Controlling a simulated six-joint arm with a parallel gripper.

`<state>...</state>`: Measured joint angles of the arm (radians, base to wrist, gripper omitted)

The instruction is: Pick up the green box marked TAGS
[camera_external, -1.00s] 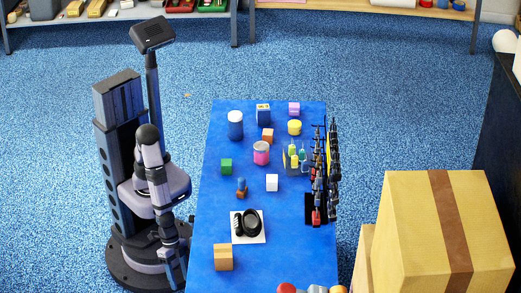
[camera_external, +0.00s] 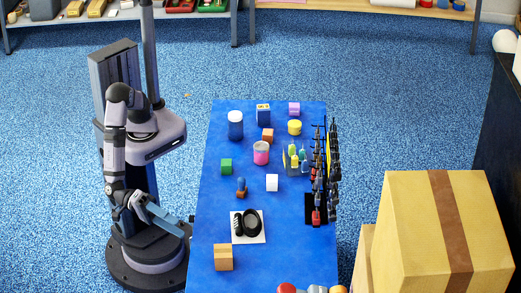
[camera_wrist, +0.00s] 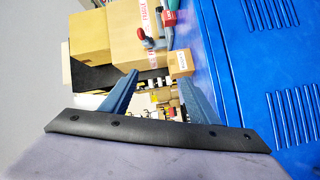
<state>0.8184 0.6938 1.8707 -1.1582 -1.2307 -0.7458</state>
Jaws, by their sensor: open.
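A small green box (camera_external: 226,166) stands on the blue table (camera_external: 210,205) near its left edge, in the external view. Its marking is too small to read there. My gripper (camera_external: 182,222) is off the table's left side, apart from the green box and nearer the camera. In the wrist view my gripper (camera_wrist: 160,82) shows two blue fingers spread apart with nothing held between them. The green box cannot be made out in the wrist view.
A blue-brown item (camera_external: 241,187), a white cube (camera_external: 272,183) and a pink-and-white can (camera_external: 261,153) stand near the green box. A white mat (camera_external: 237,235) with black items and a cardboard box (camera_external: 223,257) lie nearer the camera. Large cartons (camera_external: 420,235) stand at right.

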